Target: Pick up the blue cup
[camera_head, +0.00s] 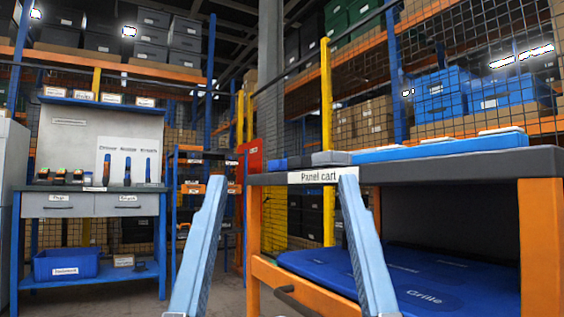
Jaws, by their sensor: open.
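I see no blue cup that I can make out in the head view. My gripper (283,180) shows as two long pale blue fingers rising from the bottom edge. The fingers are wide apart and nothing is held between them. The right finger overlaps the front of the panel cart (415,174), and the left finger stands in front of the aisle left of the cart.
The cart's top carries flat blue panels (440,147), and its lower shelf holds blue panels (400,280). A workbench (90,204) with small tools stands at left, with a blue bin (66,262) below. Mesh-fronted racks (470,60) stand behind. Some floor shows between bench and cart.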

